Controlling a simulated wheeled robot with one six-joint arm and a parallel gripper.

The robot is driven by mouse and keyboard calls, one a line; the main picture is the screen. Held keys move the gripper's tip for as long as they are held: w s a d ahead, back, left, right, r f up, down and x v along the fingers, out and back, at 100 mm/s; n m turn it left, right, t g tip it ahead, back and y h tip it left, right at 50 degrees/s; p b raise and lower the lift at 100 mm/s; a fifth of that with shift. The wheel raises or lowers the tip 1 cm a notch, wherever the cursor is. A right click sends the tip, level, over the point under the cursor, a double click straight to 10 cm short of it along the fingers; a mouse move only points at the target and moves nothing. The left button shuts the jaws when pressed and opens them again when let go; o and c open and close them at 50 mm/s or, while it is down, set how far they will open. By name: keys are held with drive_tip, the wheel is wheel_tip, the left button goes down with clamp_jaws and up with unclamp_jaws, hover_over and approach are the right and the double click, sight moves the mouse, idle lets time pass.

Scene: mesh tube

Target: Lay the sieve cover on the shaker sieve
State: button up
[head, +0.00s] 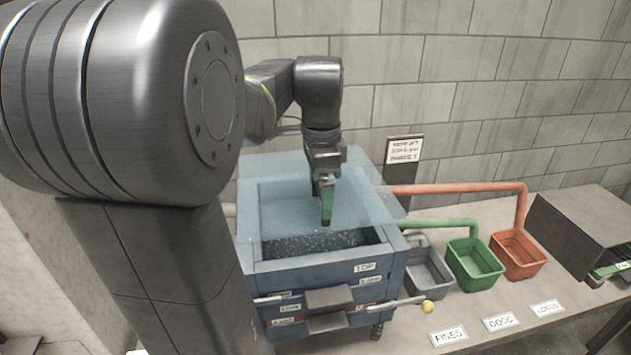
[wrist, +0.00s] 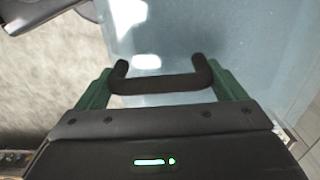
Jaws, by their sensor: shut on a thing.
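The shaker sieve (head: 318,273) is a blue box stack in the middle of the head view, with speckled grains showing inside its open top. The sieve cover (head: 285,208) is a clear bluish sheet over the back and middle of that opening. Its front edge leaves a strip of grains uncovered. I cannot tell if the sheet touches the rim. My gripper (head: 326,210) is above the sieve, shut on the cover's dark handle. The wrist view shows the handle (wrist: 160,84) between the green fingers and the clear cover (wrist: 240,35) beyond it.
Grey (head: 428,272), green (head: 475,265) and orange (head: 519,255) bins stand right of the sieve, fed by coloured pipes. A small sign (head: 404,150) stands behind. A dark metal box (head: 590,235) is at far right. A yellow-knobbed lever (head: 427,306) sticks out at the sieve's front.

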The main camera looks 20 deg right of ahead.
drive_tip(key=shift+s+r, duration=0.1)
drive_tip(key=shift+f+b, duration=2)
drive_tip(key=shift+f, duration=1.4)
drive_tip(key=o, duration=1.6)
drive_tip(key=shift+o, duration=0.8)
wheel_tip(320, 180, up, 14)
drive_tip(key=shift+a+f+b, duration=0.1)
drive_tip(key=shift+b, duration=0.2)
